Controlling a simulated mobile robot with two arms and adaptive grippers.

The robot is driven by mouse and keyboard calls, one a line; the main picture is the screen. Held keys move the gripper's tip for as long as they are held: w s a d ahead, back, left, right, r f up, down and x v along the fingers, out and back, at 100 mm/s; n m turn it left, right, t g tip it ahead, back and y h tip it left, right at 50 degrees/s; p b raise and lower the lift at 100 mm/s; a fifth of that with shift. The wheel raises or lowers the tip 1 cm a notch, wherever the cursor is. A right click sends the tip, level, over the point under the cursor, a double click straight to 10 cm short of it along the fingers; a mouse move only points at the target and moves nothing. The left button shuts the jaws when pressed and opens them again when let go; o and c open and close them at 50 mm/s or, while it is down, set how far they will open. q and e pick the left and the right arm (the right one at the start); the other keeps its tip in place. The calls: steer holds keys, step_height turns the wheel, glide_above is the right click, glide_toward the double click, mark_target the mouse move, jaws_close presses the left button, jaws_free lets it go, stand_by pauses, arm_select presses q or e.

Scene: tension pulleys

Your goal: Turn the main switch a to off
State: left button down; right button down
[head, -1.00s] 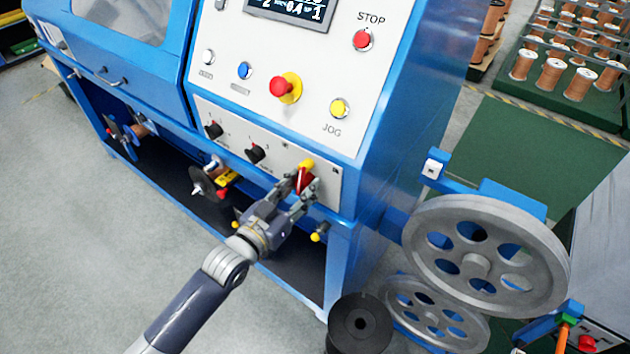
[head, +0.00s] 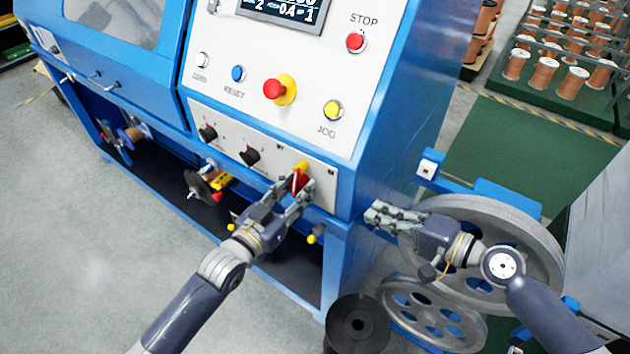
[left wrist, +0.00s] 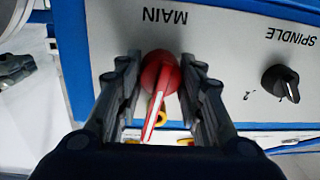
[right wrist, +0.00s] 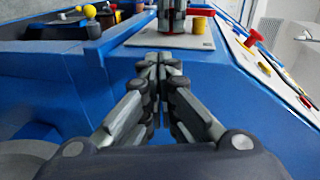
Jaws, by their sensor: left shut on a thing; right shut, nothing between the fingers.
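The main switch, a red rotary handle (head: 297,181) on a yellow base, sits at the lower right of the machine's white panel. In the left wrist view the red handle (left wrist: 160,80), with a white line, points down and slightly left below the upside-down MAIN label. My left gripper (head: 299,187) is shut on this handle, one finger on each side (left wrist: 160,90). My right gripper (head: 372,214) is shut and empty, to the right of the machine's corner. In the right wrist view its fingertips (right wrist: 160,60) meet, below the panel edge.
A black spindle knob (head: 249,156) is left of the switch. The red-and-yellow emergency button (head: 280,88) and yellow jog button (head: 333,110) are above. A large grey pulley (head: 545,240) is behind my right arm. A black spool (head: 358,325) stands below. Floor at left is clear.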

step_height(320, 180, up, 4)
steer(key=s+a+f+y, duration=0.1)
steer(key=s+a, duration=0.1)
glide_toward(301, 175)
steer(key=w+a+f, duration=0.3)
steer(key=w+a, duration=0.1)
steer(key=shift+w+a+r+g, duration=0.3)
steer(key=shift+w+a, duration=0.15)
steer(key=shift+w+a+r, duration=0.25)
steer(key=shift+w+a, duration=0.05)
steer(key=shift+a, duration=0.1)
arm_select(q)
steer(key=shift+s+d, duration=0.1)
steer(key=shift+d, duration=0.05)
steer(key=c, duration=1.1)
jaws_free()
steer(key=shift+r, duration=0.1)
